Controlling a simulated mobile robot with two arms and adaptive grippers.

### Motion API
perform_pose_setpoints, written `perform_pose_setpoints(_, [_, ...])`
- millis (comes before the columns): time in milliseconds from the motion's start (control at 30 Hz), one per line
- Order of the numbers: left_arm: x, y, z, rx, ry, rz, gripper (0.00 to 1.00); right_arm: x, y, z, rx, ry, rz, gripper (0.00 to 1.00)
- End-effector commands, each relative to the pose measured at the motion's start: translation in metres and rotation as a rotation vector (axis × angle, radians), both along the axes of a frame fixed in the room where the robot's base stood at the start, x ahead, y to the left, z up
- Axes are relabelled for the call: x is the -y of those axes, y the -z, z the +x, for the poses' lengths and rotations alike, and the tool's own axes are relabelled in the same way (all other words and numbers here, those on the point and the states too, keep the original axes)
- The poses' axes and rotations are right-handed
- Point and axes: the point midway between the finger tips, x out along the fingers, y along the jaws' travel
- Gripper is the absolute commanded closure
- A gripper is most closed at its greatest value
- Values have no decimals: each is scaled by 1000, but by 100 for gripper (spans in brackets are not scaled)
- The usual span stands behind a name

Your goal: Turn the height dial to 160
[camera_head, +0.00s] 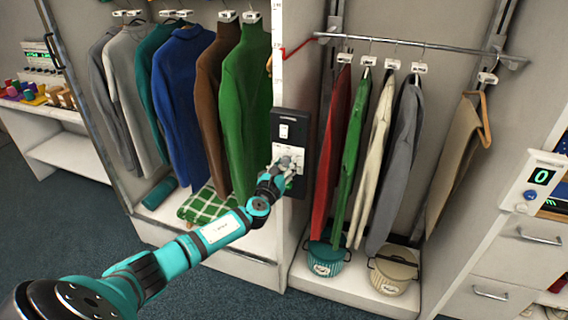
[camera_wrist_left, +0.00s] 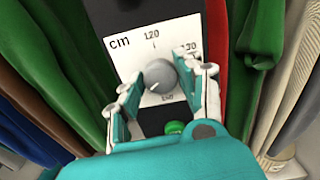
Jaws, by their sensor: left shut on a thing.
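The plate is on a black panel (camera_head: 292,116) on the post between the two wardrobe bays. My left gripper (camera_head: 288,163) is at the panel, its fingers (camera_wrist_left: 170,84) on either side of the dial and shut on it. My right gripper is not in view.
A green button (camera_wrist_left: 175,127) is below the dial. Sweaters, such as the green one (camera_head: 245,105), hang close on the left; red (camera_head: 332,155) and other garments hang on the right. Pots (camera_head: 325,262) stand below. A box with a display showing 0 (camera_head: 540,178) is at far right.

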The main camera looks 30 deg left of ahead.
Motion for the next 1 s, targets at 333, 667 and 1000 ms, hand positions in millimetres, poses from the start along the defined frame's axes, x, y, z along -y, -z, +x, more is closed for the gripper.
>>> perform_pose_setpoints(333, [1,3,-1,-23,1,75,96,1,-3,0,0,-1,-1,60])
perform_pose_setpoints(667, [1,3,-1,-24,1,78,96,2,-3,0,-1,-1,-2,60])
perform_pose_setpoints(1000, [0,1,0,-20,1,76,41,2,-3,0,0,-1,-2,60])
